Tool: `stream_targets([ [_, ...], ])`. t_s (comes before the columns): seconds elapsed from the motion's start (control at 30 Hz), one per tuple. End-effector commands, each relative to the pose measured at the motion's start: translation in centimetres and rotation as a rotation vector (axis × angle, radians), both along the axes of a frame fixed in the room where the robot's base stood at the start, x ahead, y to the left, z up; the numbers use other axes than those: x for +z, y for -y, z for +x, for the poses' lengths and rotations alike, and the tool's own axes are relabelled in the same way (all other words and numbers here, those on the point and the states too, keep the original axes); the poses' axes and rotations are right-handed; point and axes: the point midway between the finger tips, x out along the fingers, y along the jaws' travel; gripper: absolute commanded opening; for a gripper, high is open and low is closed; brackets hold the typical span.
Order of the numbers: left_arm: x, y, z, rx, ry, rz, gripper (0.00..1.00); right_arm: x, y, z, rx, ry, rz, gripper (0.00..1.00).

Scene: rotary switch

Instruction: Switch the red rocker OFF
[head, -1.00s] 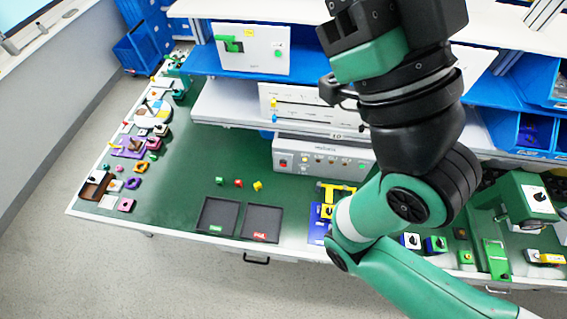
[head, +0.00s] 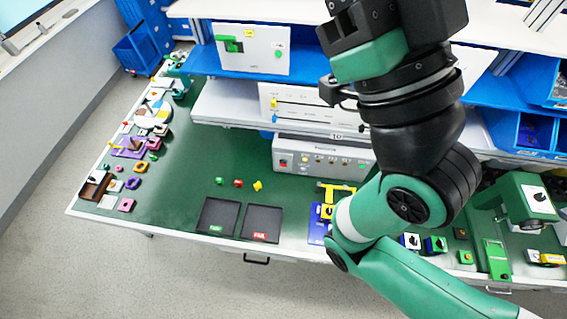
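A light grey instrument box (head: 345,155) stands at the back of the green bench, below the white shelf. A small red spot (head: 283,163), which looks like the red rocker, is at the left end of its front panel. It is too small to tell which side is pressed. My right arm (head: 420,140) comes in from the bottom right and rises in front of the box's right end. The fingers of my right gripper cannot be made out. My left arm and gripper are not in view.
Two black trays (head: 217,217) lie near the bench's front edge, with small coloured pieces (head: 238,183) behind them. A yellow T-shaped handle (head: 336,189) stands by my arm.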

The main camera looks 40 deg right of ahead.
Motion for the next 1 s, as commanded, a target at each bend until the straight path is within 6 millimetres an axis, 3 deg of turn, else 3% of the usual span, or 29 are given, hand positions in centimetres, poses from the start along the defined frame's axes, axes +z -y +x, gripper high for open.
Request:
stream_targets([
  [0.4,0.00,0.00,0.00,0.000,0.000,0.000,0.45,0.00,0.00,0.00,0.000,0.000,0.000,0.45],
  [0.43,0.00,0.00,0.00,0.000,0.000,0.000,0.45,0.00,0.00,0.00,0.000,0.000,0.000,0.43],
  [0.67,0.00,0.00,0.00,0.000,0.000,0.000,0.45,0.00,0.00,0.00,0.000,0.000,0.000,0.02],
  [1.0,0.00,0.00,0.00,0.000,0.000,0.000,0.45,0.00,0.00,0.00,0.000,0.000,0.000,0.00],
])
